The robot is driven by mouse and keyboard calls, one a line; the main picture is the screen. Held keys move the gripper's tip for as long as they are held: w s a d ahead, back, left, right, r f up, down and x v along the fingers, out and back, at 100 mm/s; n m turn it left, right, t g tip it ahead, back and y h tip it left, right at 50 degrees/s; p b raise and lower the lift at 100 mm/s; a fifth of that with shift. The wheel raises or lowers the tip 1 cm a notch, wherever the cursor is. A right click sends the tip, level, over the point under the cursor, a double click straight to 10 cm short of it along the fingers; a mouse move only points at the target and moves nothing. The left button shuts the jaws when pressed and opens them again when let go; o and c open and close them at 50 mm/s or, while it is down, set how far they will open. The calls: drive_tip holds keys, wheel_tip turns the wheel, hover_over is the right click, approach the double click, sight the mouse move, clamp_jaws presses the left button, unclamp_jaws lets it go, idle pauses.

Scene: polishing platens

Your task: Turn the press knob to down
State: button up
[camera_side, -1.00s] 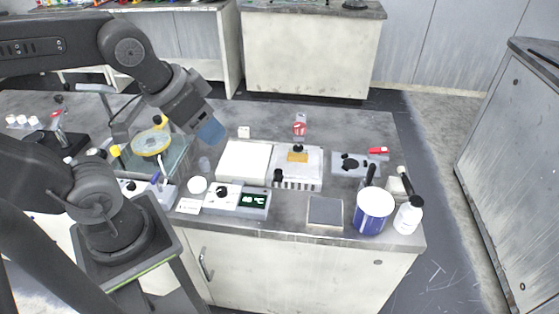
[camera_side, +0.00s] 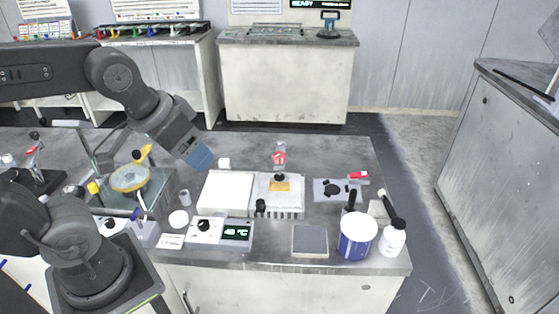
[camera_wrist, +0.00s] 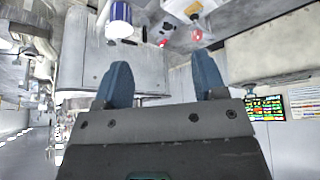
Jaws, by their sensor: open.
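Several black knobs show in the side view, and I cannot tell by label which is the press knob. One knob (camera_side: 204,226) is on a white control box with a green "40 °C" display (camera_side: 236,233). Another black knob (camera_side: 260,205) stands at the front left corner of a white plate unit (camera_side: 290,207) with an orange pad and a red-topped piece behind it. My gripper (camera_side: 200,157) hangs above the back of the bench, behind and above these knobs, touching neither. In the wrist view my gripper's (camera_wrist: 163,80) two blue fingers are apart with nothing between them.
A white slab (camera_side: 227,192) lies left of the plate unit. A blue-and-white tub (camera_side: 357,238) and white bottle (camera_side: 392,240) stand front right. A grey square plate (camera_side: 310,240) lies at the front. A yellow disc machine (camera_side: 130,180) is left.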

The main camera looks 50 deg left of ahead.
drive_tip(key=w+a+r+n+g, duration=0.25)
drive_tip(key=w+n, duration=0.25)
drive_tip(key=w, duration=0.4)
drive_tip(key=n+g, duration=0.3)
drive_tip(key=n, duration=0.9)
hover_over(279, 154)
wheel_tip(279, 154, down, 11)
wheel_tip(279, 154, down, 13)
drive_tip(key=shift+f, duration=0.1)
drive_tip(key=c, duration=0.9)
